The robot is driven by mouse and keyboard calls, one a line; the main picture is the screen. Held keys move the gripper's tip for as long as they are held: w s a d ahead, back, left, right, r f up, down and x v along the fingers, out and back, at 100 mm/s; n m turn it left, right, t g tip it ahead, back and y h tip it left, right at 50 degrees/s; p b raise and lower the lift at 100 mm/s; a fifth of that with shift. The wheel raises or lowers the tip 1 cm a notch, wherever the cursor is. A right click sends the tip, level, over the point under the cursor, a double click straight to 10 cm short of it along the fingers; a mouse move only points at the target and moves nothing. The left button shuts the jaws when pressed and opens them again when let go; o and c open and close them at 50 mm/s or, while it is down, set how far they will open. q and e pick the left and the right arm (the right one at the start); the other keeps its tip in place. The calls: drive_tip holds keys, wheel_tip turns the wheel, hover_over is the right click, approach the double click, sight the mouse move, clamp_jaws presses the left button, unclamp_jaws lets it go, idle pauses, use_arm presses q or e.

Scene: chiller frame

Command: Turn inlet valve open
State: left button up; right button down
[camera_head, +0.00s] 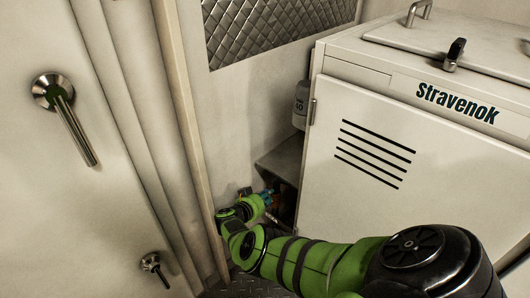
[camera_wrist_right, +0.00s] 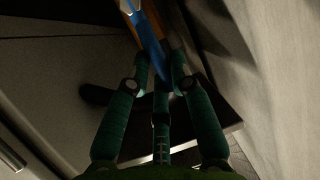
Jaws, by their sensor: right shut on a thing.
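The inlet valve shows in the right wrist view as a long blue handle (camera_wrist_right: 148,40) beside an orange-brown part (camera_wrist_right: 130,8). In the head view, a small bit of blue (camera_head: 268,191) shows low in the gap left of the white cabinet. My right gripper (camera_wrist_right: 160,68) is shut on the blue handle, with a finger on either side of it. The valve body is mostly hidden by the gripper and shadow. My left gripper is out of view.
The white Stravenok cabinet (camera_head: 360,150) with vent slots stands close to the right of my arm. A grey bottle (camera_head: 301,104) is at its left side. A door with a metal lever (camera_head: 75,130) and a small knob (camera_head: 152,264) is at the left. The gap is narrow.

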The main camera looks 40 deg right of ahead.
drive_tip(key=shift+w+d+r, duration=0.1)
drive_tip(key=shift+w+r, duration=0.25)
drive_tip(key=c, duration=1.2)
unclamp_jaws()
drive_tip(key=shift+c, duration=0.2)
drive_tip(key=shift+o, duration=0.8)
drive_tip(key=shift+f, duration=0.2)
drive_tip(key=shift+a+f, duration=0.1)
drive_tip(key=shift+a, duration=0.1)
